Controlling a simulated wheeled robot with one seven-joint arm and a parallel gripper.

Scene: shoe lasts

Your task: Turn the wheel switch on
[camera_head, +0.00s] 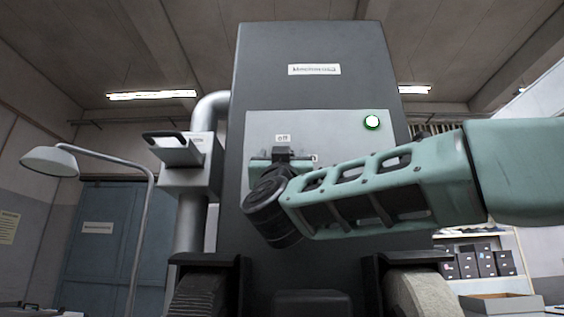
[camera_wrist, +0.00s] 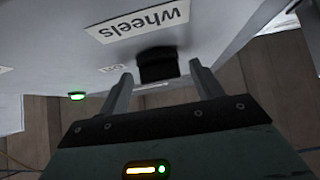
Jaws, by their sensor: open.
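The wheel switch (camera_wrist: 157,66) is a small black block on the machine's light grey panel, beside an upside-down label reading "wheels" (camera_wrist: 145,19) in the wrist view. My gripper (camera_wrist: 162,82) is open, with one finger on each side of the switch. I cannot tell whether either finger touches it. In the head view my gripper (camera_head: 282,156) is up against the panel (camera_head: 335,133), just below a small label that looks like "off" (camera_head: 283,138), and my wrist hides the switch.
A green-ringed lit button (camera_head: 372,122) sits on the panel's right; a green light (camera_wrist: 77,96) also shows in the wrist view. A grey box with a handle (camera_head: 187,160) stands left of the dark machine (camera_head: 310,50). A lamp (camera_head: 50,161) is further left, shelves with boxes (camera_head: 482,262) at right.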

